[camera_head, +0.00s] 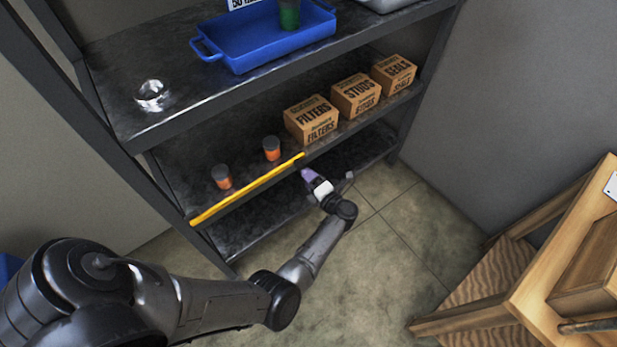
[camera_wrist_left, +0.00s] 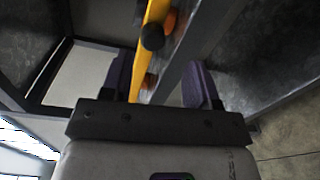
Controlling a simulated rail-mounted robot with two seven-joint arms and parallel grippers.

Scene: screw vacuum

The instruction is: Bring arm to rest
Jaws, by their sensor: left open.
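My left arm reaches in from the lower left of the head view. Its gripper (camera_head: 308,174) is in front of the dark metal shelf unit, just off the yellow-edged middle shelf. In the left wrist view, the two purple fingers of my left gripper (camera_wrist_left: 160,85) stand wide apart with nothing held between them. The yellow strip (camera_wrist_left: 155,15) and the shelf edge show beyond the fingers. My right gripper is not in view.
The shelf unit (camera_head: 185,125) holds a blue tray (camera_head: 270,52), a shiny ring-like item (camera_head: 152,94), two orange jars (camera_head: 222,177) (camera_head: 271,149) and three cardboard boxes (camera_head: 311,120). A wooden bench (camera_head: 545,275) stands at right. Open floor (camera_head: 400,260) lies between.

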